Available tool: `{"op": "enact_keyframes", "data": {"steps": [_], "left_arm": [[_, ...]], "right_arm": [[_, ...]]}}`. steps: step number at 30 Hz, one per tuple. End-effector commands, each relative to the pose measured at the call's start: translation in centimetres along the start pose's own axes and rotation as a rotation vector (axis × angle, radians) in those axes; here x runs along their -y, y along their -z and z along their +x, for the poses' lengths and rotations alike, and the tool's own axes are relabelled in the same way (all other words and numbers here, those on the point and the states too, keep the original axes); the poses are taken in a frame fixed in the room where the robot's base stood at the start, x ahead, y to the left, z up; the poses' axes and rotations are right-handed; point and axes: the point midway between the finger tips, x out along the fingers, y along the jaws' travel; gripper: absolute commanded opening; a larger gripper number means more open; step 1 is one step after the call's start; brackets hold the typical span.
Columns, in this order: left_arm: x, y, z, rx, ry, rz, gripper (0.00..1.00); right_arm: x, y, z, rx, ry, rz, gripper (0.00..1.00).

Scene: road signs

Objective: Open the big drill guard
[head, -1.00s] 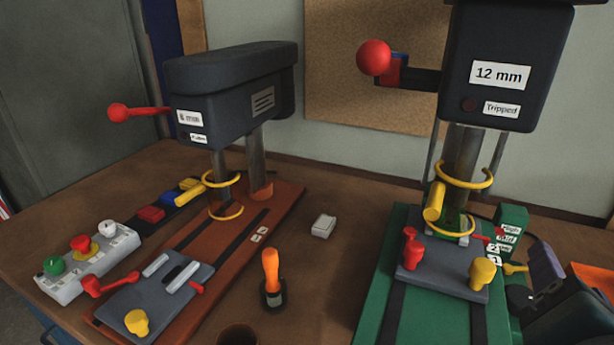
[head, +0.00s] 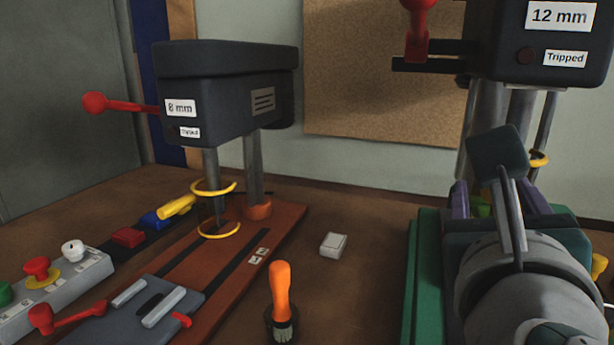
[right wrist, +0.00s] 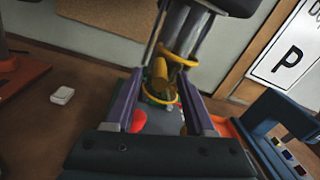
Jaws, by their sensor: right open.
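The big drill (head: 540,55), labelled 12 mm and "Tripped", stands at the right on a green base (head: 425,300). Its guard has yellow rings. In the head view only part of a ring (head: 538,158) shows; my arm hides the rest. The right wrist view shows the upper ring (right wrist: 178,57), the yellow handle (right wrist: 160,75) and the lower ring (right wrist: 162,98). My right gripper (head: 497,205) is open in front of the guard. Its purple fingers (right wrist: 160,92) appear either side of the handle; I cannot tell whether they touch it. My left gripper is out of view.
The smaller 8 mm drill (head: 225,95) stands at the left on an orange-brown base (head: 280,225). An orange-handled tool (head: 281,290) and a small white box (head: 333,245) stand between the drills. A button box (head: 60,290) is at the far left.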

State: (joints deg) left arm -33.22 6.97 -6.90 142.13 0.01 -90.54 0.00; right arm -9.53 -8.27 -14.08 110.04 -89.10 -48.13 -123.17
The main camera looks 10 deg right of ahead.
Motion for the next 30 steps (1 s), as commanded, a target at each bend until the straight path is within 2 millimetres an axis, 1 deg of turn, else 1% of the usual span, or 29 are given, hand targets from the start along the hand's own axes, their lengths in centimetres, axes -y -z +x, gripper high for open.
{"op": "enact_keyframes", "data": {"steps": [1, 4, 12, 26, 27, 30], "left_arm": [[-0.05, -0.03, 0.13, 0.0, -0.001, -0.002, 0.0], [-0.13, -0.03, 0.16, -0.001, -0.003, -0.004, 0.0], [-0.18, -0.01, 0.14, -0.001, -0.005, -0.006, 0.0], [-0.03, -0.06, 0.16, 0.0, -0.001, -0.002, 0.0], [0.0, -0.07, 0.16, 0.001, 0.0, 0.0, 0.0], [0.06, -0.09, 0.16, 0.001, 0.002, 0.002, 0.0]], "right_arm": [[-0.02, -0.01, 0.5, 0.002, 0.0, 0.001, 0.55], [0.03, 0.02, 1.02, 0.0, 0.001, 0.002, 0.55], [0.03, 0.0, 1.13, -0.001, 0.0, 0.002, 0.53], [0.03, 0.01, 1.1, -0.001, 0.0, 0.002, 0.02], [0.03, 0.01, 1.1, -0.001, 0.0, 0.002, 0.0], [0.03, 0.01, 1.1, -0.001, 0.0, 0.002, 0.0]]}}
